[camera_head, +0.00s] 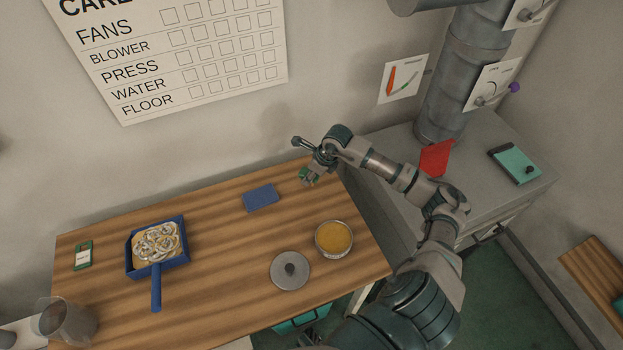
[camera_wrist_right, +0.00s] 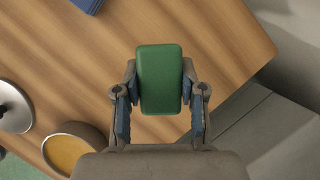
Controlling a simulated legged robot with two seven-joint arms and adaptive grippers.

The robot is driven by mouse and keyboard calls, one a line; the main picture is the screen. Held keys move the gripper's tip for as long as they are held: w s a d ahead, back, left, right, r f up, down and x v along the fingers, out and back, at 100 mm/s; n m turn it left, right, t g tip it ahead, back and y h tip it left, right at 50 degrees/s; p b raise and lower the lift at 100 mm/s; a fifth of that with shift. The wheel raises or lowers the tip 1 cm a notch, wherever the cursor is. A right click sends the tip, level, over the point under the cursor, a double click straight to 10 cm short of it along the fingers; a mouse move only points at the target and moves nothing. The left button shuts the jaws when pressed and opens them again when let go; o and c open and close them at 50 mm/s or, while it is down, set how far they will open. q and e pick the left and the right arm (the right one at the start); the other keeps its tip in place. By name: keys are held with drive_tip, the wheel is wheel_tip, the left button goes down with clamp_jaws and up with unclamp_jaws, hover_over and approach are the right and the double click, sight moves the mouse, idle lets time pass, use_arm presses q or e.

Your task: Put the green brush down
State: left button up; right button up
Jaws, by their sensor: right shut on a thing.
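The green brush (camera_head: 304,176) is in my right gripper (camera_head: 310,170), over the back right corner of the wooden table (camera_head: 215,285). In the right wrist view the brush (camera_wrist_right: 160,78) shows as a green rounded block between the two fingers of my right gripper (camera_wrist_right: 160,92), which is shut on it. I cannot tell whether the brush touches the table or hangs just above it. My left gripper is not in view.
A blue block (camera_head: 261,198) lies left of the brush. A jar of yellow contents (camera_head: 334,238) and a grey lid (camera_head: 290,270) are nearer the front. A blue dustpan (camera_head: 155,285) stands left. A grey cabinet (camera_head: 480,195) adjoins on the right.

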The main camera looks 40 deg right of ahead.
drive_tip(key=shift+a+f, duration=0.2)
drive_tip(key=shift+f, duration=0.1)
wheel_tip(320, 180, down, 2)
drive_tip(key=shift+f, duration=0.2)
drive_tip(key=shift+d+f, duration=0.35)
drive_tip(key=shift+d, duration=0.05)
drive_tip(key=o, duration=1.1)
drive_tip(key=shift+d+f, duration=0.1)
drive_tip(key=shift+d, duration=0.1)
drive_tip(key=shift+a+r, duration=0.25)
drive_tip(key=shift+a, duration=0.15)
drive_tip(key=shift+s+r, duration=0.15)
drive_tip(key=shift+r, duration=0.25)
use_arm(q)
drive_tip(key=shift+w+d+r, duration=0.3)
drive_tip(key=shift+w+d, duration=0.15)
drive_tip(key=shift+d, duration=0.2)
use_arm(e)
drive_tip(key=v, duration=1.1)
